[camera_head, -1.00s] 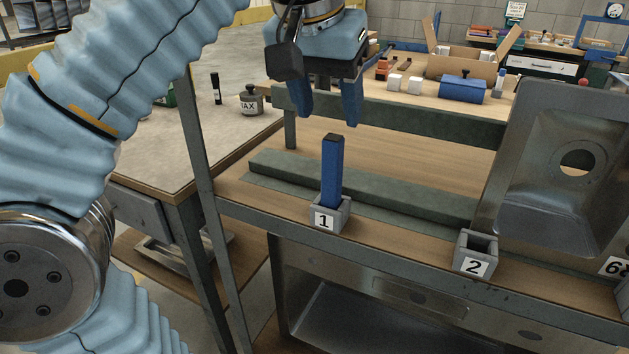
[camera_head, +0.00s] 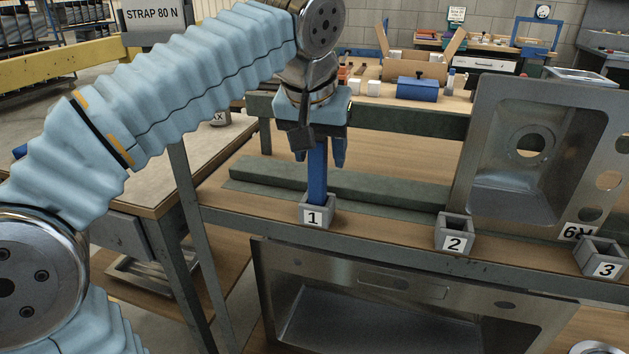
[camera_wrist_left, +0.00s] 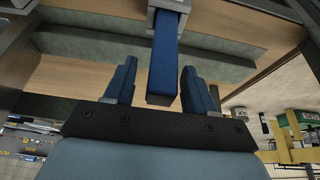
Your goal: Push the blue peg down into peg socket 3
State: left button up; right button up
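The blue peg (camera_head: 317,175) stands upright in the grey socket marked 1 (camera_head: 315,216). It also shows between the fingers in the left wrist view (camera_wrist_left: 164,60). My left gripper (camera_head: 322,158) is over the peg's upper part, one finger on each side. In the left wrist view its fingers (camera_wrist_left: 158,84) are apart, with gaps to the peg on both sides. Socket 3 (camera_head: 604,258) is at the right end of the rack shelf and looks empty. My right gripper is not in view.
An empty socket marked 2 (camera_head: 455,236) stands between sockets 1 and 3. A steel sink panel (camera_head: 482,190) leans upright behind it, to the right. A green-grey bar (camera_head: 360,189) runs behind the sockets. Another steel sink (camera_head: 400,290) lies below the shelf.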

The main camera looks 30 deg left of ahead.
pick_arm(q)
grip_shut()
jog(key=shift+r, duration=0.1)
